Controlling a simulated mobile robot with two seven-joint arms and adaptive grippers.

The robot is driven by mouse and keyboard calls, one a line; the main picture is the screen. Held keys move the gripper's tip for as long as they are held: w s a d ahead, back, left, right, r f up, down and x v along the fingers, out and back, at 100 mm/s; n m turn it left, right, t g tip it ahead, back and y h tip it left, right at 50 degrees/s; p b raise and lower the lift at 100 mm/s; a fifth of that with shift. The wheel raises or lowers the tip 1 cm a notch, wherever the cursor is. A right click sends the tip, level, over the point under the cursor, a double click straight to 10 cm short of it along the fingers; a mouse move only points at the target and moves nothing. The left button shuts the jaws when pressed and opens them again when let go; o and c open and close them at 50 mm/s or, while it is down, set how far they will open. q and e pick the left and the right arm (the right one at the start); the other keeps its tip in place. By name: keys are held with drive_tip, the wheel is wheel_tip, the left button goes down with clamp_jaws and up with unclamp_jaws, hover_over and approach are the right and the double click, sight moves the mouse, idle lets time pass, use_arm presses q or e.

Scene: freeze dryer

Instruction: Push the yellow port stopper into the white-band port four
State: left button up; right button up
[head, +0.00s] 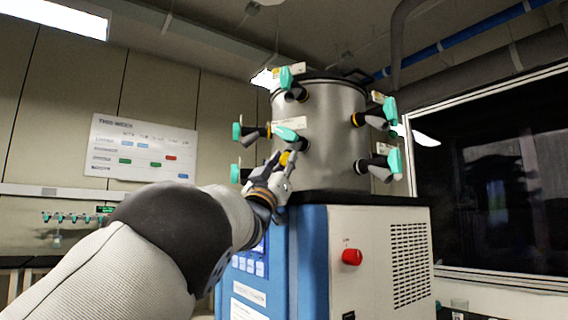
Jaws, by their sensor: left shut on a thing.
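The freeze dryer's steel drum (330,135) stands on a blue and white cabinet, with several ports around its side, each with a teal valve handle. My left gripper (284,163) is raised to the front of the drum, low on its left side. It is shut on the yellow port stopper (288,157), a small yellow piece between its fingers, close to a port (299,143) with a teal handle. I cannot tell whether the stopper touches a port. A white band on that port cannot be made out. My right gripper is not in view.
Other ports with teal handles (390,110) stick out left, right and above on the drum. The cabinet (375,235) has a red knob (351,257) and a vent grille. A whiteboard (140,150) hangs on the left wall. A dark window (490,180) fills the right.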

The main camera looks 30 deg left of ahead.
use_arm(q)
drive_tip(key=shift+w+r, duration=0.1)
drive_tip(key=shift+r, duration=0.1)
drive_tip(key=o, duration=1)
drive_tip(key=shift+w+f, duration=0.1)
drive_tip(key=shift+w, duration=0.05)
drive_tip(key=v, duration=1.2)
